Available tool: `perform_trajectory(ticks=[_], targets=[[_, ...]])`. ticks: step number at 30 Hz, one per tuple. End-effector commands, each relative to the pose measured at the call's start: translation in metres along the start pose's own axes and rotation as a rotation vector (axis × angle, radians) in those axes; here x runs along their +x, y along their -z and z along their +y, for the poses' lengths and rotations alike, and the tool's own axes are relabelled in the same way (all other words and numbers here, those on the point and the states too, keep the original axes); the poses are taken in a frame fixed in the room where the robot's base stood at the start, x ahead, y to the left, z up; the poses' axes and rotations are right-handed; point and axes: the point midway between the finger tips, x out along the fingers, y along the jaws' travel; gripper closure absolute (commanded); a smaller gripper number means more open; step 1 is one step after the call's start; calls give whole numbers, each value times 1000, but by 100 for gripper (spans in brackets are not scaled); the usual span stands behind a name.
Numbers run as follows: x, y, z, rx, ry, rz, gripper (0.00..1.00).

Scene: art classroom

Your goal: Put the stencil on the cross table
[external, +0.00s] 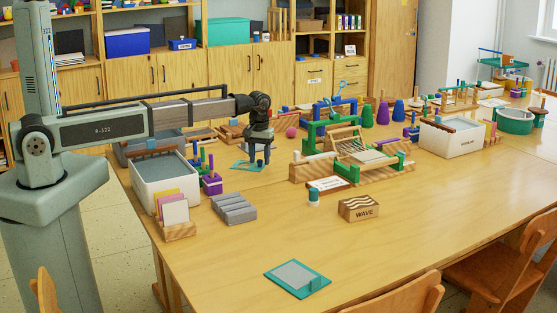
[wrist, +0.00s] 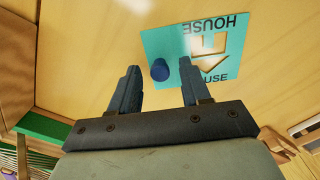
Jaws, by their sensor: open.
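The stencil (wrist: 212,52) is a flat teal sheet with a house-shaped cut-out, the word HOUSE and a dark blue round knob (wrist: 160,70) at its edge. In the external view the stencil (external: 243,166) lies flat on the table towards the back left. My gripper (wrist: 158,73) points down over it, open, with one finger on each side of the knob; I cannot tell whether they touch it. My gripper also shows in the external view (external: 261,160), partly covering the stencil. No surface in view is marked with a cross, so I cannot tell which is the cross table.
A teal-edged grey panel (external: 297,278) lies at the table's front. A WAVE block (external: 358,208), grey bars (external: 234,208), a white bin (external: 165,185) and a small loom (external: 357,145) stand around. The front right of the tabletop (external: 430,220) is clear.

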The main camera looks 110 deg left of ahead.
Motion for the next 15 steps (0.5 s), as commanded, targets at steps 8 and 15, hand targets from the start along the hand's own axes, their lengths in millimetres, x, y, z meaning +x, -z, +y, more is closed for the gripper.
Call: perform_trajectory(ticks=[8, 15], targets=[[-28, 0, 0, 0, -1, 2, 53], [-72, 0, 0, 0, -1, 2, 53]])
